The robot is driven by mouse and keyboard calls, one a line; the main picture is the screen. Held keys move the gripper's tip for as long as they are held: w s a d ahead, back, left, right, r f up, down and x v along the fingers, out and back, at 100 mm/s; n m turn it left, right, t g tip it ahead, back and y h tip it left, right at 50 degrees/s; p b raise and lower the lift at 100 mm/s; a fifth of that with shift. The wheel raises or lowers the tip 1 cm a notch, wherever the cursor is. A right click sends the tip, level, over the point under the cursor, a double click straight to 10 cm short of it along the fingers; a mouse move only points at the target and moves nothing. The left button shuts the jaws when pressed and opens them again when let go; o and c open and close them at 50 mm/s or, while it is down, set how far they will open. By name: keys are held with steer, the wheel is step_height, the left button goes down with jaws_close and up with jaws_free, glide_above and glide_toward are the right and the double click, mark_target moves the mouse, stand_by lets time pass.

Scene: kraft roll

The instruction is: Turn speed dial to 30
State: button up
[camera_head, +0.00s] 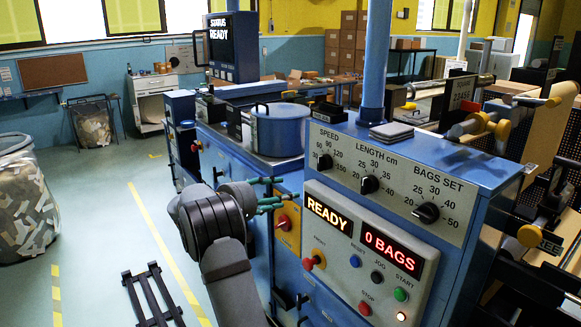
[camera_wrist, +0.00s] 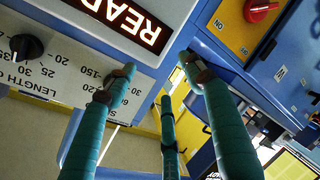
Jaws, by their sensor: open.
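The speed dial (camera_head: 324,161) is a black knob at the left end of the grey control plate (camera_head: 383,178), under the word SPEED. Its scale runs from 30 to 150; I cannot clearly read where its pointer stands. My gripper (camera_head: 272,194) has teal fingers and is to the left of the plate, lower than the dial and apart from it. In the wrist view the gripper (camera_wrist: 160,75) has its fingers spread with nothing between them. The speed scale shows upside down behind the left finger there, and the speed dial's knob seems hidden by that finger.
The length dial (camera_head: 369,184) and bags set dial (camera_head: 427,212) sit to the right on the same plate. The READY display (camera_head: 329,213) and buttons are below. A red switch on a yellow plate (camera_head: 288,235) is close to my fingers. A blue pot (camera_head: 281,130) stands behind.

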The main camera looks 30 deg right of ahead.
mark_target(318, 161)
step_height(318, 161, up, 8)
steer(key=f+m+h, duration=0.1)
steer(key=m+h, duration=0.1)
steer(key=m, duration=0.5)
steer(key=s+d+m+p, duration=0.1)
steer(key=d+m, duration=0.1)
steer(key=d, duration=0.1)
steer(key=s+d+r+m+g+p, duration=0.1)
steer(key=d+m+p, duration=0.1)
steer(key=s+d+m+g+p, duration=0.1)
steer(key=d+m+p, duration=0.1)
steer(key=d, duration=0.1)
steer(key=shift+d+r+m+h, duration=0.25)
steer(key=shift+d+m+h, duration=0.05)
steer(key=shift+d+h, duration=0.1)
steer(key=shift+w+d+f+p, duration=0.1)
steer(key=shift+d+f+p, duration=0.1)
steer(key=shift+d+p, duration=0.5)
steer(key=shift+d, duration=0.15)
steer(key=shift+c, duration=1.2)
steer(key=shift+r, duration=0.15)
steer(key=c, duration=0.7)
steer(key=shift+c, duration=0.8)
